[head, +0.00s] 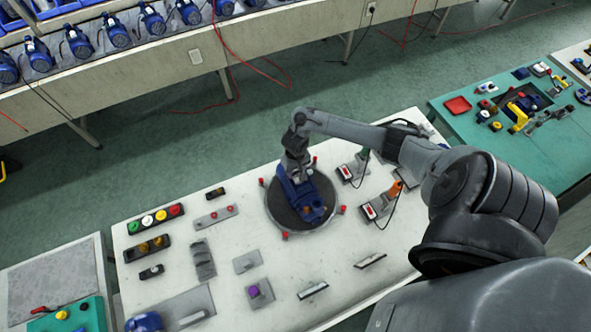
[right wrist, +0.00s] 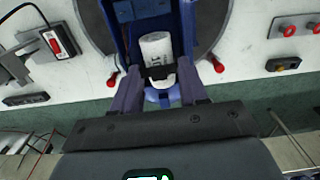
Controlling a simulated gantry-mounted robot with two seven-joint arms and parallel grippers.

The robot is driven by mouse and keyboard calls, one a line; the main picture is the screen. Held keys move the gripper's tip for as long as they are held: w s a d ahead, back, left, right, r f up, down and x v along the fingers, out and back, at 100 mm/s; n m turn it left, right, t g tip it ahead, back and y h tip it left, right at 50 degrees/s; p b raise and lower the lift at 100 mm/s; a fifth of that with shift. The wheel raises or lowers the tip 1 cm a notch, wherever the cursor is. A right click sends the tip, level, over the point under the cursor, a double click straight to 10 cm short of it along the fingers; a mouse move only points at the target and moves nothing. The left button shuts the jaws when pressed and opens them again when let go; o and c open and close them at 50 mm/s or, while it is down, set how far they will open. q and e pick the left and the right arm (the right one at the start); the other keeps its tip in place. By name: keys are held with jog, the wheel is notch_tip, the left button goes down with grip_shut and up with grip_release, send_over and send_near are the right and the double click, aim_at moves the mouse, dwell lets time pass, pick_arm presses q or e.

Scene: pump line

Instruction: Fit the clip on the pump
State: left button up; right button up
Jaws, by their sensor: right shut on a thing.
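The blue pump (head: 312,207) sits on a dark round turntable (head: 273,208) in the middle of the white bench. My right gripper (head: 294,172) reaches down to the pump's far end in the head view. In the right wrist view its two fingers (right wrist: 160,84) stand either side of a small white, curved part (right wrist: 163,81), which seems to be the clip. The gripper is shut on it. A white cylinder (right wrist: 157,48) lies just beyond, between blue walls of the pump. Whether the clip touches the pump cannot be told. My left gripper is not in view.
Red knobs (head: 343,209) stand around the turntable's rim. Switch boxes (head: 368,211) with cables are on its right. A row of coloured buttons (head: 155,218), grey plates (head: 247,262) and a purple knob (head: 254,291) are on its left and front.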

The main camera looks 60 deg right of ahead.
jog(key=shift+f, duration=0.2)
jog(key=o, duration=1.1)
jog(key=shift+r, duration=0.1)
jog(key=shift+r+p, duration=0.35)
jog(key=shift+p, duration=0.25)
notch_tip(320, 180, up, 2)
jog(key=p, duration=0.3)
jog(key=shift+r, duration=1.55)
jog(key=shift+r, duration=0.15)
